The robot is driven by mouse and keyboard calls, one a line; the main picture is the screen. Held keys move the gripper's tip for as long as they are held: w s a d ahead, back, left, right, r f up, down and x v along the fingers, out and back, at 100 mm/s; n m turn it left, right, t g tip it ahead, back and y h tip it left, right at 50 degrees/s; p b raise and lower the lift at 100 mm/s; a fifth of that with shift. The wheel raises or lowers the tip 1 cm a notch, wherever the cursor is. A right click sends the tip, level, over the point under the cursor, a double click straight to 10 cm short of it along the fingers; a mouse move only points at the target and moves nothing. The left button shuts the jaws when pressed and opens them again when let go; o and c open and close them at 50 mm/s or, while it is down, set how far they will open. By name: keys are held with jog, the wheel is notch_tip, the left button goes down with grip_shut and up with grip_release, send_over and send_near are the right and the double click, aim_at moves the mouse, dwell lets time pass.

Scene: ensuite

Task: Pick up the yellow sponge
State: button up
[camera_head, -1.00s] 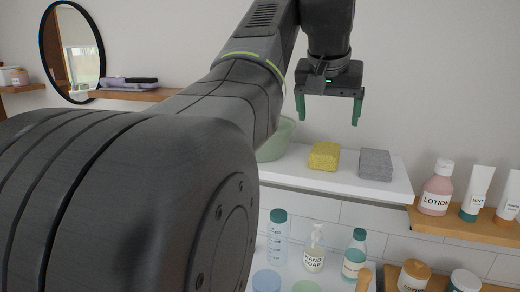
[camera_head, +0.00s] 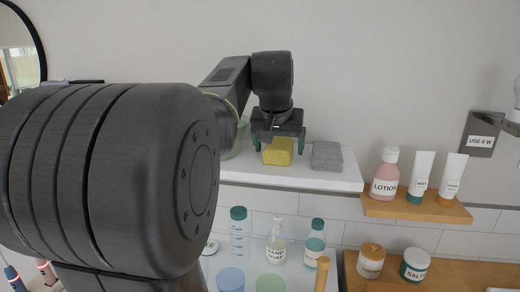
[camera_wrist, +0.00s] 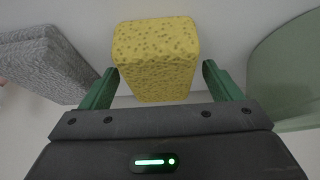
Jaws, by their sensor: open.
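The yellow sponge (camera_head: 277,152) lies on the white upper shelf (camera_head: 240,174), just left of the grey sponge. My gripper (camera_head: 279,147) is open, with its green fingers pointing down, one on each side of the yellow sponge in the head view. The wrist view shows the yellow sponge (camera_wrist: 156,58) centred ahead of the gap between the open green fingers (camera_wrist: 158,85). A little room shows between the sponge and each finger. I cannot tell the exact depth of the fingers beside it.
A grey sponge (camera_head: 327,156) lies to the right on the shelf. A green bowl (camera_head: 233,139) stands close on the left, partly behind my arm. Bottles stand on the shelf below, including the hand soap (camera_head: 276,252). A wooden shelf (camera_head: 420,208) at the right holds lotion and tubes.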

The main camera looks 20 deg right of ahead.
aim_at(279, 143)
jog(key=shift+f, duration=0.3)
dwell(0.4)
jog(key=c, duration=1.2)
jog(key=shift+o, duration=0.2)
jog(key=shift+r, duration=0.1)
notch_tip(279, 143, up, 10)
jog(key=shift+r, duration=0.1)
jog(key=o, duration=0.5)
jog(key=c, duration=0.3)
jog(key=shift+c, duration=0.2)
